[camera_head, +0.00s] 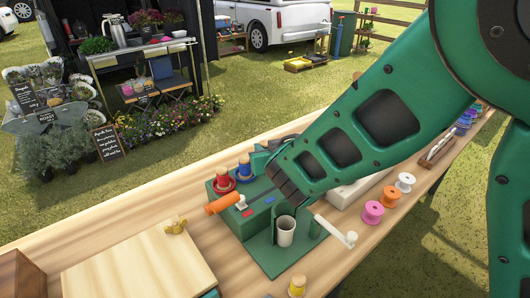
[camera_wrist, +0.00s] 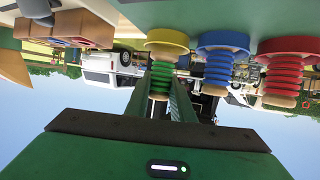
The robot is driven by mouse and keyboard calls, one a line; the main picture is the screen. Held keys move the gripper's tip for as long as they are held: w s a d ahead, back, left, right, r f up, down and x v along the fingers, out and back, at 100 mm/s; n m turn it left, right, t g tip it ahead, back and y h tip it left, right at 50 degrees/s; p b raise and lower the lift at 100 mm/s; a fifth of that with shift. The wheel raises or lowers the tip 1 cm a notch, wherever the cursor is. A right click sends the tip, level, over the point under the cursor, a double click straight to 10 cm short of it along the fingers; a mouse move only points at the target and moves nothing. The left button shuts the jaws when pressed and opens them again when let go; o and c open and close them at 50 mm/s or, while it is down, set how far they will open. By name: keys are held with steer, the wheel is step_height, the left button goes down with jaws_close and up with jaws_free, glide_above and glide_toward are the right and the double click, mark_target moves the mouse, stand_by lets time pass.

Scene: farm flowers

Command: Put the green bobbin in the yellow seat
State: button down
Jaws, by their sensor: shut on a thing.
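The green bobbin (camera_wrist: 161,79) is between the fingers of my gripper (camera_wrist: 163,88) in the wrist view, which is upside down. My gripper is shut on it. The bobbin lines up with the yellow seat (camera_wrist: 167,38), its seat-side end at or very close to the seat; I cannot tell whether it is fully seated. In the head view my arm's end reaches the green stand (camera_head: 270,253), and the green bobbin and yellow seat are hidden behind it.
Beside the yellow seat stand a blue bobbin (camera_wrist: 219,67) in a blue seat and a red bobbin (camera_wrist: 284,80) in a red seat. An orange cylinder (camera_head: 223,204), a white cup (camera_head: 286,232) and a white crank (camera_head: 336,231) are on the stand. Pink (camera_head: 373,213) and other spools lie right.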

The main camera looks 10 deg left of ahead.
steer(key=shift+f, duration=0.8)
steer(key=c, duration=1.5)
jaws_free()
steer(key=v, duration=1.2)
steer(key=shift+w, duration=0.1)
